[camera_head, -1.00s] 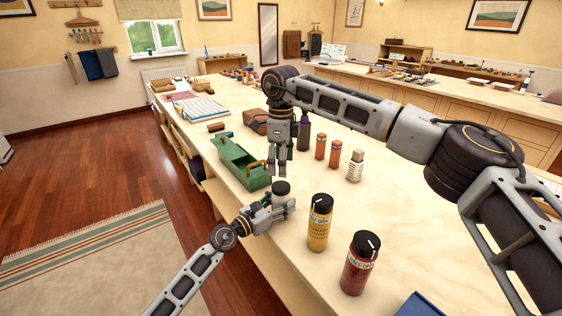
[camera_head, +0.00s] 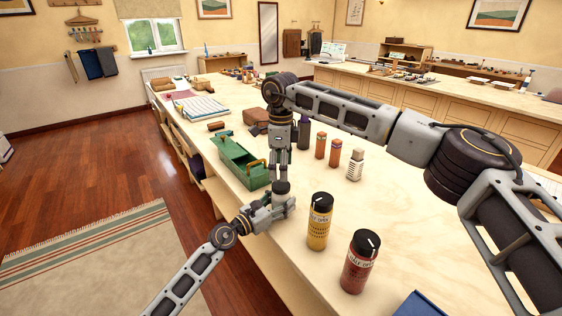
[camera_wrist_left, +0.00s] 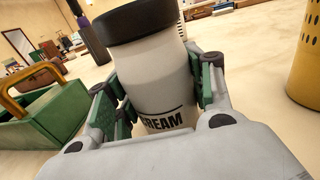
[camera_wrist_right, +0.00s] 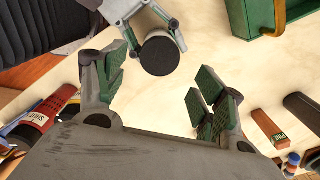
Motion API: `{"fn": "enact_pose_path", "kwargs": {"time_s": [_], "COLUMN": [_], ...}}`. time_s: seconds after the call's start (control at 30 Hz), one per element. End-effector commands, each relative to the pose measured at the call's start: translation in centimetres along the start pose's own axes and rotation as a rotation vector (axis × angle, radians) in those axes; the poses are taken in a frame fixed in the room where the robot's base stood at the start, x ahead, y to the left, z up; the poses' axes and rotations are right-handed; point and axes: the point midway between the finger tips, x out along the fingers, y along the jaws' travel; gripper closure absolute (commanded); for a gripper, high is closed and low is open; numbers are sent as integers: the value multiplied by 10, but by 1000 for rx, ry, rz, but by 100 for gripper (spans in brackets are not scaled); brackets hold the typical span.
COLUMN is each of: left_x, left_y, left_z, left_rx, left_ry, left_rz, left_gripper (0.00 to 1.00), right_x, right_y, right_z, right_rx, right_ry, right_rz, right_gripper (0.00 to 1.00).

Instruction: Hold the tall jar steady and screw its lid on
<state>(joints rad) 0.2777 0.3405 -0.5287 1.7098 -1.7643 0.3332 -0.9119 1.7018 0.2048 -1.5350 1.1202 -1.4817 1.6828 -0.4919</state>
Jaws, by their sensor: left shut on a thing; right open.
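The tall jar (camera_wrist_left: 158,80) is pale with the word "CREAM" on it and stands upright between the fingers of my left gripper (camera_wrist_left: 160,100), which is shut on its body. A dark round lid (camera_wrist_left: 148,20) sits on top of the jar; I cannot tell how far it is threaded. In the right wrist view the lid (camera_wrist_right: 160,55) shows from above. My right gripper (camera_head: 281,170) is open and empty above the lid, pointing down; in the head view it partly hides the lid. Its spread fingers also show in the right wrist view (camera_wrist_right: 155,92).
A green tray with a wooden handle (camera_head: 240,165) stands close behind the jar. A yellow jar (camera_head: 319,225) and a red jar (camera_head: 359,265) stand to the right. The table's left edge is close by.

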Motion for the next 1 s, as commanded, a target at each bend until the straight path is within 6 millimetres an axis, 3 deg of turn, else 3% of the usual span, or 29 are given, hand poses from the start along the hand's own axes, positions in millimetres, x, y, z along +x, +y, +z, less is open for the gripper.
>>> {"fn": "enact_pose_path", "kwargs": {"time_s": [0.5,0.97,1.0], "left_x": [0,0,0], "left_y": [0,0,0], "left_z": [0,0,0], "left_rx": [0,0,0], "left_ry": [0,0,0], "left_rz": [0,0,0], "left_gripper": [100,100,100], "right_x": [54,61,61], "right_y": [0,0,0], "right_z": [0,0,0], "right_rx": [1,1,1], "right_ry": [1,0,0], "right_rz": [1,0,1], "right_gripper": [30,30,36]}}
